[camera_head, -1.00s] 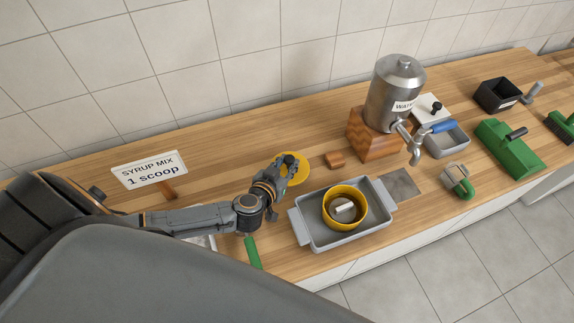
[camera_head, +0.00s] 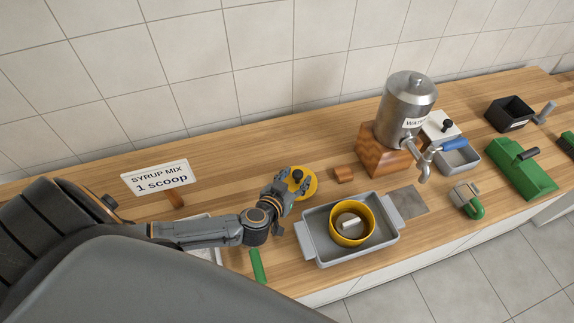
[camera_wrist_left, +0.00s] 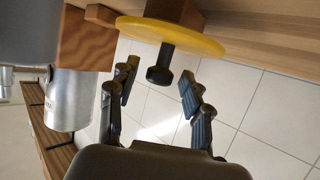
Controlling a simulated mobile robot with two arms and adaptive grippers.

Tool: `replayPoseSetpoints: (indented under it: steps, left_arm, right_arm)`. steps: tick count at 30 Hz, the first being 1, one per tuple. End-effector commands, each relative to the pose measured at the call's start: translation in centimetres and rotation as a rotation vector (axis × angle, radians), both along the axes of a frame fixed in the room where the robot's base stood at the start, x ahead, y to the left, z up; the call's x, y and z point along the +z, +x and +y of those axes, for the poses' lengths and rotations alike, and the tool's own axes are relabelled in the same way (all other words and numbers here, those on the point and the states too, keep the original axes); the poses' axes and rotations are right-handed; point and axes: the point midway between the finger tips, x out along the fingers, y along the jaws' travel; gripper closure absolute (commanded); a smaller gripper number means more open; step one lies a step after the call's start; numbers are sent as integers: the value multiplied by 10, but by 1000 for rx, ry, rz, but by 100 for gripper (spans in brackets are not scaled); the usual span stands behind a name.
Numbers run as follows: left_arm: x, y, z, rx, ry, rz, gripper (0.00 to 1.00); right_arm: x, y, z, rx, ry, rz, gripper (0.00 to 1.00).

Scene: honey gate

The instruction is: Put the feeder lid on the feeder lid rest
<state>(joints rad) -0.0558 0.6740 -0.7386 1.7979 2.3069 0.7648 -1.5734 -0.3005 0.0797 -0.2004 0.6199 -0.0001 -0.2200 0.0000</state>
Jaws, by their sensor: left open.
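The feeder lid is a round yellow disc (camera_head: 309,190) with a black knob (camera_head: 298,175), lying level left of the grey tray in the head view. In the left wrist view the lid (camera_wrist_left: 205,42) shows edge-on with its knob (camera_wrist_left: 160,74). A brown wooden piece (camera_wrist_left: 170,9) shows against its underside, probably the lid rest; the lid seems to sit on it. My left gripper (camera_head: 294,182) is open beside the lid, its fingers (camera_wrist_left: 158,82) apart on either side of the knob line, with gaps to the knob. My right gripper is not in view.
A grey tray (camera_head: 313,246) holds the yellow feeder ring (camera_head: 337,236). A small wooden block (camera_head: 345,174) lies right of the lid. A metal water urn (camera_head: 407,100) stands on a wooden block behind. A syrup sign (camera_head: 158,178) stands left. Bare counter lies behind the lid.

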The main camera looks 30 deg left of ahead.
Motion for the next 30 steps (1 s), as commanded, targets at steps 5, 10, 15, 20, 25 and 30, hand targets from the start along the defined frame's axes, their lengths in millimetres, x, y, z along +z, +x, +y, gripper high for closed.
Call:
replayPoseSetpoints:
  steps: [5, 10, 15, 20, 25, 30]
  left_arm:
    - [11, -32, -2, -4, -2, 5, 51]
    - [25, -67, -4, -4, 0, 5, 51]
    - [36, -93, -5, -2, 0, 3, 51]
    - [42, -105, -6, -1, 0, 2, 51]
    - [44, -107, -6, 0, 0, 1, 51]
    - [44, -107, -6, -1, 0, 1, 51]
  right_arm:
    - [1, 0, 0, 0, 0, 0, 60]
    - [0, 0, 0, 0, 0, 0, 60]
    - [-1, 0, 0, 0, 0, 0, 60]
    - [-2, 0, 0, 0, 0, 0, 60]
    - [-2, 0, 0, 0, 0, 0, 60]
    - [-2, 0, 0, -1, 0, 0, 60]
